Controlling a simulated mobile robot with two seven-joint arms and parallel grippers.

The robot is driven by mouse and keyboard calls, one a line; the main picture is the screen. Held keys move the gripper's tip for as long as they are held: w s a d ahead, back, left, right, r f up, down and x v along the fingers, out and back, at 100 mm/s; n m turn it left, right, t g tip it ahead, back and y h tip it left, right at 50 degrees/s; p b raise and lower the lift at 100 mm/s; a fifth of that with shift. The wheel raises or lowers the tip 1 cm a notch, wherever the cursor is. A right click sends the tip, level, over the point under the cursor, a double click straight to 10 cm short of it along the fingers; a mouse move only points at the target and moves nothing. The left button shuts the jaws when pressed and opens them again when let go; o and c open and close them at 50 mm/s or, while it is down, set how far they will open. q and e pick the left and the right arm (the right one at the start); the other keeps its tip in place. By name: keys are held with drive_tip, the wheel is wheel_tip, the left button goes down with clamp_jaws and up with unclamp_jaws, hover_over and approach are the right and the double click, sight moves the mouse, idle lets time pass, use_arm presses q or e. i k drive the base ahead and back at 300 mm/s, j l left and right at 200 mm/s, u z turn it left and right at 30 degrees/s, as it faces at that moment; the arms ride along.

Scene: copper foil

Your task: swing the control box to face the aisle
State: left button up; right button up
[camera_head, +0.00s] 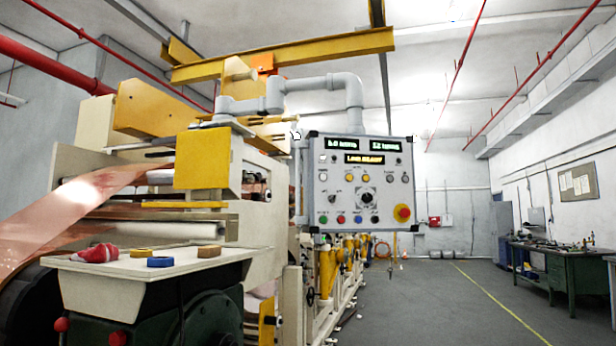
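The control box (325,208) is a grey panel in the middle of the head view. It hangs from a thick grey pipe arm (313,84) that bends down from above the machine. Its front shows lit displays, rows of buttons and knobs, and a red stop button on yellow (403,212). The panel front, with its displays readable, is turned largely toward me. The floor aisle (430,300) runs along the right of the machine with a yellow line on it. Neither of my grippers is in view.
The cream and yellow foil machine (208,158) fills the left, with copper foil (80,205) on it. A tray (100,276) at its front holds a red cloth, tape rolls and a block. A green workbench (568,266) stands at the right wall. The floor between is clear.

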sight(389, 198)
drive_tip(key=i+l+u, duration=0.1)
drive_tip(key=l, duration=0.65)
drive_tip(key=i+l+u, duration=0.1)
drive_tip(key=l, duration=0.65)
drive_tip(key=i+l+u, duration=0.15)
drive_tip(key=l, duration=0.6)
drive_tip(key=k, duration=0.05)
